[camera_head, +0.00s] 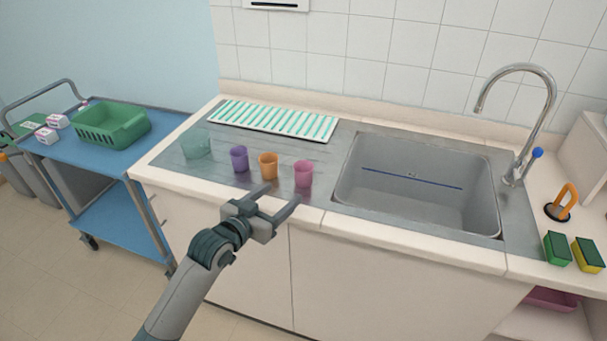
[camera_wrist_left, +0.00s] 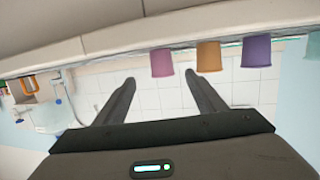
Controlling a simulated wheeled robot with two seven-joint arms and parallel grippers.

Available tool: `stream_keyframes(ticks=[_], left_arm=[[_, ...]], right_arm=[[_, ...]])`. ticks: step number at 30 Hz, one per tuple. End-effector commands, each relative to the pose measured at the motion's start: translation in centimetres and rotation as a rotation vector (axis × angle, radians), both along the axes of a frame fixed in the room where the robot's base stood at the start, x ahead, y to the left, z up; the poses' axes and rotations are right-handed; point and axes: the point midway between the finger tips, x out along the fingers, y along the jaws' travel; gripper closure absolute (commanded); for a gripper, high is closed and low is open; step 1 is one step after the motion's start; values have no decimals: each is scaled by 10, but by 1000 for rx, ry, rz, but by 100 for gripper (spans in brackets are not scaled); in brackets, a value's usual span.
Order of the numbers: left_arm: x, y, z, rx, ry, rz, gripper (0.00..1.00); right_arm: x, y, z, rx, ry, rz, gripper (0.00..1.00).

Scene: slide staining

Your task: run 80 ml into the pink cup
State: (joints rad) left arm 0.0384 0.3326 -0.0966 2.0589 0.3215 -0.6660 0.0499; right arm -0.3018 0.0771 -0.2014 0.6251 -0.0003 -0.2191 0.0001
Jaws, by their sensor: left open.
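The pink cup (camera_head: 304,173) stands upright on the steel drainer, at the right end of a row with an orange cup (camera_head: 268,165) and a purple cup (camera_head: 239,158). The left wrist view, which is upside down, also shows the pink cup (camera_wrist_left: 162,63). My left gripper (camera_head: 279,196) is open and empty, in front of the row and close to the pink cup, with its fingers pointing toward the counter. The chrome tap (camera_head: 540,110) with a blue lever (camera_head: 537,153) stands at the right behind the sink (camera_head: 410,205). My right gripper is not in view.
A pale green clear tub (camera_head: 196,146) stands left of the cups. A striped drying mat (camera_head: 275,119) lies behind them. An orange-handled tool (camera_head: 563,203) and sponges (camera_head: 557,248) are right of the sink. A blue trolley (camera_head: 75,157) stands at left.

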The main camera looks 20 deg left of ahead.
Motion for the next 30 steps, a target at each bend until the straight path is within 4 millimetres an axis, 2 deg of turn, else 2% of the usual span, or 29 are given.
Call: stream_keyframes(ticks=[4, 9, 15, 30], left_arm=[[26, -6, -3, -1, 1, 0, 36], [53, -13, -9, -2, 1, -1, 36], [75, -18, -15, -2, 0, -1, 36], [82, -19, -17, 0, 0, 0, 36]], right_arm=[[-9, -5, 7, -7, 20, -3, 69], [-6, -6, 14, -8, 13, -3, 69], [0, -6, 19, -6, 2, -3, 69], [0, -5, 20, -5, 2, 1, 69]])
